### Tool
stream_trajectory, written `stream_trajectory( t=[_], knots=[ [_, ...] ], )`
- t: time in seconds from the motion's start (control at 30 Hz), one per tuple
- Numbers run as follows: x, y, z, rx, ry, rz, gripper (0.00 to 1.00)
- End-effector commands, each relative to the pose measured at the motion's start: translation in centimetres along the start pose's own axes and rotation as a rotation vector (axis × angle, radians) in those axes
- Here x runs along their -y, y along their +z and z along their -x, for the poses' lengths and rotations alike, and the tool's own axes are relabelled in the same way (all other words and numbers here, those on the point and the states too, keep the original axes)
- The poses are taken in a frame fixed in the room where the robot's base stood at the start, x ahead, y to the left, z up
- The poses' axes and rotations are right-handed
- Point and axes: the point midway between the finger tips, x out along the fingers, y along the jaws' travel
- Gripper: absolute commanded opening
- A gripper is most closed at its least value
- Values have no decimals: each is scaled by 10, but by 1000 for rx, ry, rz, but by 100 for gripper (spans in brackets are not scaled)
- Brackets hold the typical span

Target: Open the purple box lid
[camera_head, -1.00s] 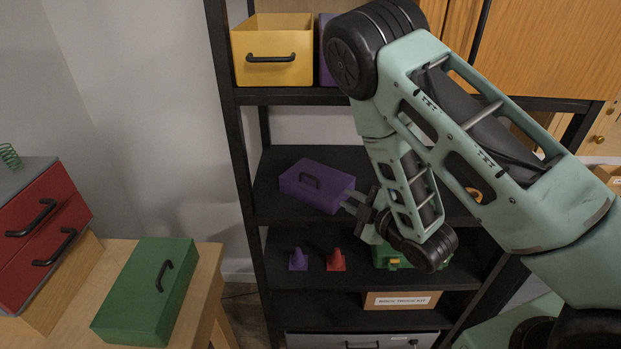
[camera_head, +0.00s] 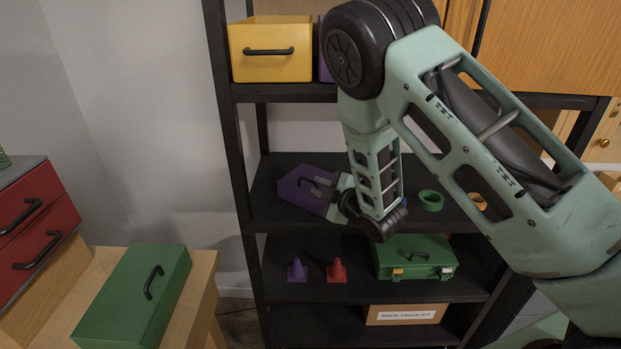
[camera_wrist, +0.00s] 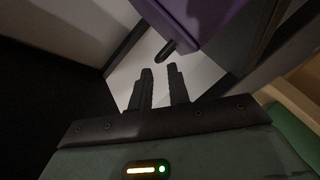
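The purple box (camera_head: 293,186) sits on the middle shelf of the black rack, turned at an angle, with a dark handle (camera_head: 318,182) on its lid. The lid looks closed. My gripper (camera_head: 327,188) is at the right side of the box, and my wrist hides part of that side. In the wrist view the purple box (camera_wrist: 205,18) is at the top, with the black handle end (camera_wrist: 165,51) just beyond my fingertips. My gripper (camera_wrist: 160,70) shows two parallel fingers with a gap and nothing between them.
A green tape-like ring (camera_head: 431,200) lies right of my wrist on the same shelf. Below are a purple cone (camera_head: 297,270), a red cone (camera_head: 337,270) and a green case (camera_head: 415,258). A yellow bin (camera_head: 271,50) is above. A green box (camera_head: 135,295) rests on the wooden table.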

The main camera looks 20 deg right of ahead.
Motion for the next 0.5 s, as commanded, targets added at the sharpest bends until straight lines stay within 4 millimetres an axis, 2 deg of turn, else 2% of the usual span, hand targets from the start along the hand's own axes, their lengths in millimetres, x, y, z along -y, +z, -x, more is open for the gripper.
stream_trajectory(
  t=[0.1,0.2,0.33,0.5],
  knots=[
    [-2,-2,-21,-2,-1,-1,18],
    [-1,-1,-34,0,0,-1,18],
    [-1,0,-45,0,1,-1,18],
    [0,0,-49,1,0,-1,18]
  ],
)
